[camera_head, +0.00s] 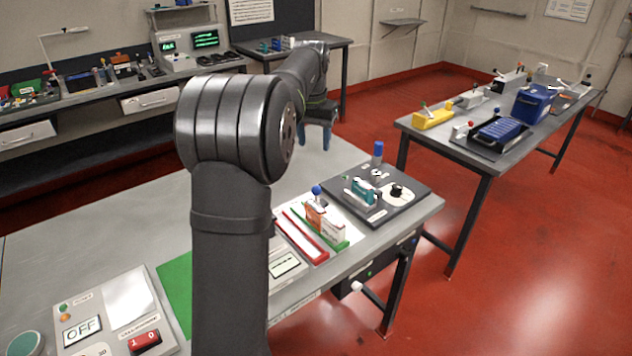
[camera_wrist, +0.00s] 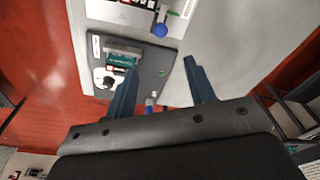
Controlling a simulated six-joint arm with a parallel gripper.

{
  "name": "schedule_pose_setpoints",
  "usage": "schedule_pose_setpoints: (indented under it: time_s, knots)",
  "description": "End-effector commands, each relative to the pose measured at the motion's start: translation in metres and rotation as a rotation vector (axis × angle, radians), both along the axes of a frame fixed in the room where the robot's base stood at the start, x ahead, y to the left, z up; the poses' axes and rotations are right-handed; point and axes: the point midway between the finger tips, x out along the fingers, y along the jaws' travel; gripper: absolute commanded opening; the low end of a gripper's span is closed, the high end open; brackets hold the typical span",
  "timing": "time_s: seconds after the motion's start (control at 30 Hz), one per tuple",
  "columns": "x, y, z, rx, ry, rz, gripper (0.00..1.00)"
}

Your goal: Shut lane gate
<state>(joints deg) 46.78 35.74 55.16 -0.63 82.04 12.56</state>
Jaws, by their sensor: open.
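A lane tray (camera_head: 312,238) with red and green rails lies on the grey bench, near its front edge. An orange and white block-like piece (camera_head: 325,222) stands on it, with a blue ball knob (camera_head: 316,190) at its back. I cannot tell which part is the lane gate. In the wrist view a blue ball knob (camera_wrist: 160,30) shows near the top, beside a green strip. My gripper (camera_head: 316,143) is open and empty, raised above the back of the bench. Its two blue fingers (camera_wrist: 160,66) are apart in the wrist view, with the knob beyond their tips.
A dark panel (camera_head: 415,192) with a teal connector (camera_head: 363,191), a black knob and a blue-topped post (camera_head: 378,150) is right of the tray. A switch panel reading OFF (camera_head: 110,305) is at front left. Another table (camera_head: 455,150) stands at right.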

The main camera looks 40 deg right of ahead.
Motion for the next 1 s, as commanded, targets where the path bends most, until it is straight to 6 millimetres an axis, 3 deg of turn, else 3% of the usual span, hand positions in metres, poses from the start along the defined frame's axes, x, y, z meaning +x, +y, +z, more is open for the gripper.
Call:
schedule_pose_setpoints:
  time_s: [0.2, 0.4, 0.67, 1.0]
  knots:
    - [0.015, 0.010, 0.001, -0.071, 0.127, 0.480, 0.50]
    - [0.022, 0.015, 0.002, -0.099, 0.206, 0.753, 0.50]
    - [0.023, 0.014, -0.010, -0.099, 0.229, 0.826, 0.50]
    - [0.020, 0.001, -0.078, -0.099, 0.229, 0.825, 0.50]
